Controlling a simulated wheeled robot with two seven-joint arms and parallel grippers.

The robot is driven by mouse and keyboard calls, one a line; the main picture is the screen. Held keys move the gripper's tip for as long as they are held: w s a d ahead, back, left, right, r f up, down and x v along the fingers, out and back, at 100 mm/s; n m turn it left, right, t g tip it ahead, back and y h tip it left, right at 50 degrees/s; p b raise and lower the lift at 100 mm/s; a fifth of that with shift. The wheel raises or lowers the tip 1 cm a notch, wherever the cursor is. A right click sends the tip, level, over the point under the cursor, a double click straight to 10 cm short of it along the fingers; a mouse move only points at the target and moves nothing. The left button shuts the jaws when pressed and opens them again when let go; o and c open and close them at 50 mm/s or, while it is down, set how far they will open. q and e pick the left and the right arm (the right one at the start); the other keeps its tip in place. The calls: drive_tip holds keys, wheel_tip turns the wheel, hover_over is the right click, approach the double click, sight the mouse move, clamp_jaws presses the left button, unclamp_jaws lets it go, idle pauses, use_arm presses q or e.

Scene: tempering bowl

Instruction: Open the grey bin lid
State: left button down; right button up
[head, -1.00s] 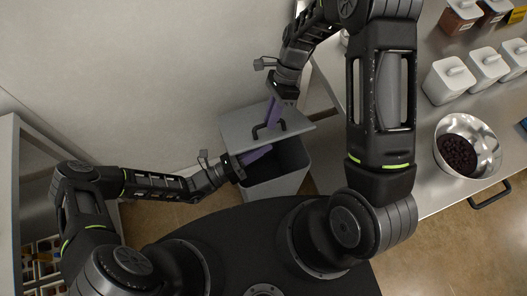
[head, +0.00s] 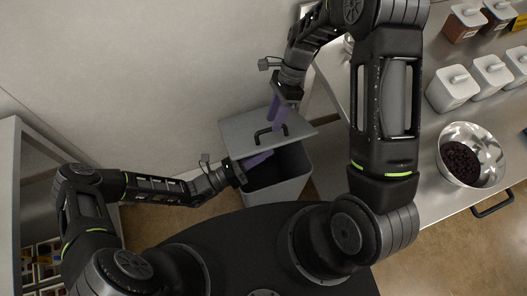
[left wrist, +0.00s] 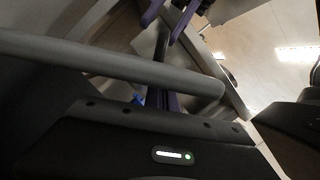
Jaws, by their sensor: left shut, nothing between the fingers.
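The grey bin (head: 288,190) stands on the floor against the wall. Its flat grey lid (head: 240,133) is partly raised, so the dark inside shows along the near side. A dark handle (head: 270,139) is on the lid top. My left gripper (head: 268,154) is shut and empty, its purple fingers over the opening by the lid's near edge; contact is unclear. My right gripper (head: 279,120) is open, its purple fingers apart above the lid, close to the handle. In the left wrist view, my left fingers (left wrist: 160,98) are partly hidden by a grey bar.
A steel counter (head: 430,185) at the right holds a metal bowl (head: 486,145) of dark pieces and several white lidded containers (head: 453,92). A shelf unit (head: 15,190) stands at the left. The wall behind the bin is bare.

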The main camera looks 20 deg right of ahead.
drive_tip(key=v, duration=1)
drive_tip(key=shift+w+d+r, duration=0.2)
drive_tip(key=shift+r, duration=0.1)
drive_tip(key=s+a+f+n, duration=0.1)
drive_tip(key=s+a+n, duration=0.1)
drive_tip(key=s+a, duration=0.1)
drive_tip(key=s+a+f+n+y, duration=0.1)
drive_tip(key=s+a+f+n, duration=0.1)
drive_tip(key=s+a, duration=0.1)
drive_tip(key=s+a+f+n+g, duration=0.1)
drive_tip(key=s+a+f+n, duration=0.1)
drive_tip(key=a+n, duration=0.1)
drive_tip(key=shift+s+a, duration=0.4)
drive_tip(key=shift+a, duration=0.45)
drive_tip(key=s+a+f+n+g, duration=0.1)
drive_tip(key=s+a+f+n, duration=0.1)
drive_tip(key=s+a+n, duration=0.55)
drive_tip(key=s+d+f+m, duration=0.3)
drive_tip(key=s+f+m, duration=0.3)
drive_tip(key=f, duration=0.5)
drive_tip(key=w+f+n+t, duration=0.1)
drive_tip(key=n+t, duration=0.1)
drive_tip(key=w+d+f+n+t, duration=0.1)
drive_tip(key=n+t, duration=0.1)
drive_tip(key=n, duration=0.1)
drive_tip(key=d+f+n+t+h, duration=0.1)
drive_tip(key=f+n+t, duration=0.1)
drive_tip(key=shift+w+d+n, duration=0.1)
drive_tip(key=shift+w+n, duration=0.25)
drive_tip(key=shift+w, duration=0.05)
